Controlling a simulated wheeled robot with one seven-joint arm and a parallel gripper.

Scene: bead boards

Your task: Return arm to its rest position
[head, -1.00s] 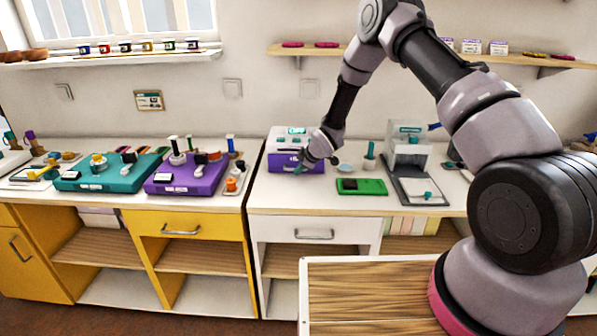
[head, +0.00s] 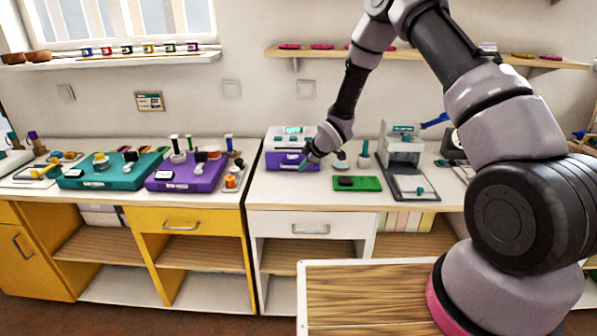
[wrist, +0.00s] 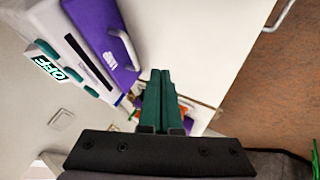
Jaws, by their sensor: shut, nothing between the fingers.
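My gripper (head: 304,164) is in front of the white and purple box (head: 292,161) on the white counter in the head view. In the wrist view its green fingers (wrist: 161,98) are together with nothing between them. The wrist view also shows the box's purple front (wrist: 104,35) with a pale handle, and a label reading "OFF" on its white part. In the head view my arm reaches from the right side across to the counter, bent high at the elbow. Whether the fingertips touch the box cannot be told.
A green board (head: 370,184) and a grey machine (head: 402,150) stand right of my gripper. The purple board (head: 187,180) and teal board (head: 88,178) lie on the left counter. A shelf (head: 500,58) runs along the wall behind my arm.

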